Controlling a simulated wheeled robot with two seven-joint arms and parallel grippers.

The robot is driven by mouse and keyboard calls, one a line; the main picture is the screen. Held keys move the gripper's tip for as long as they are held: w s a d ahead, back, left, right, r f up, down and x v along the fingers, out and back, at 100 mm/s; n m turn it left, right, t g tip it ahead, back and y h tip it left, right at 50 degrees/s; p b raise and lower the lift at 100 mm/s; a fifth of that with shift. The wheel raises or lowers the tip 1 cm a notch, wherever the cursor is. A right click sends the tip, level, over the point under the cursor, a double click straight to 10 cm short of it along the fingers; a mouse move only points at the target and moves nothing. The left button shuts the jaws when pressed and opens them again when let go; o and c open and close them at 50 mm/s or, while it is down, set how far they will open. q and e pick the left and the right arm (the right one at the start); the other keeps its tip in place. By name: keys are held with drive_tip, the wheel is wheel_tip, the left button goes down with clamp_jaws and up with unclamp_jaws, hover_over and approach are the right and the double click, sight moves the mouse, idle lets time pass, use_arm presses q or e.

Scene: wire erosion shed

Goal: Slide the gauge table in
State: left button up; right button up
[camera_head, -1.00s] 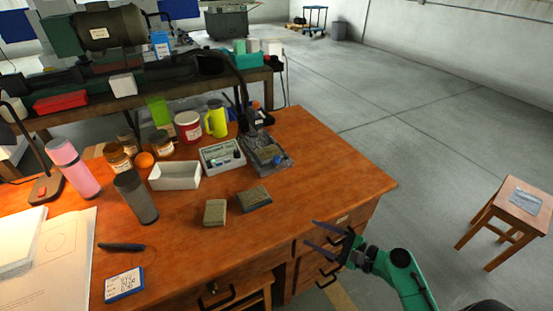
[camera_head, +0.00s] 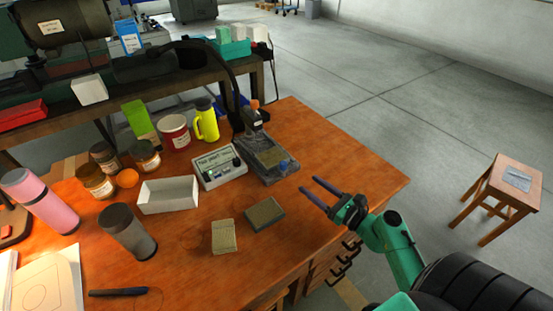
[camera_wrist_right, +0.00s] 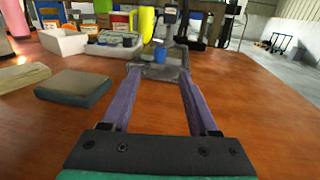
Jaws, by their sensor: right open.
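The gauge stand (camera_head: 268,160) is a dark grey base with an upright at its back and a flat table on it. A blue knob (camera_head: 284,166) sits at its near right side. In the right wrist view the gauge stand (camera_wrist_right: 152,72) lies straight ahead, beyond the fingertips, with its blue knob (camera_wrist_right: 160,56) facing me. My right gripper (camera_head: 311,186) is open and empty, low over the desk, to the right of and nearer than the stand, apart from it. Its purple fingers (camera_wrist_right: 161,78) point at the stand. My left gripper is out of view.
Two flat blocks (camera_head: 264,214) lie on the wooden desk (camera_head: 340,160) nearer than the stand. A grey meter box (camera_head: 220,168), white tray (camera_head: 168,195) and yellow flask (camera_head: 207,122) stand to its left. The desk's right side is clear. A stool (camera_head: 512,190) stands on the floor.

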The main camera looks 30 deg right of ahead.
sight(286, 166)
drive_tip(key=x, duration=0.4)
drive_tip(key=p+x, duration=0.1)
drive_tip(key=x, duration=0.1)
drive_tip(key=shift+w+a+r, duration=0.1)
drive_tip(key=shift+w+r, duration=0.1)
drive_tip(key=shift+r, duration=0.1)
drive_tip(key=x, duration=0.6)
drive_tip(key=shift+w+f, duration=0.1)
drive_tip(key=shift+f, duration=0.15)
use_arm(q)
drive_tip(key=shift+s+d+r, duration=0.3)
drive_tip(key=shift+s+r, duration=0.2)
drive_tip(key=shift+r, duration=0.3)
use_arm(e)
clamp_jaws()
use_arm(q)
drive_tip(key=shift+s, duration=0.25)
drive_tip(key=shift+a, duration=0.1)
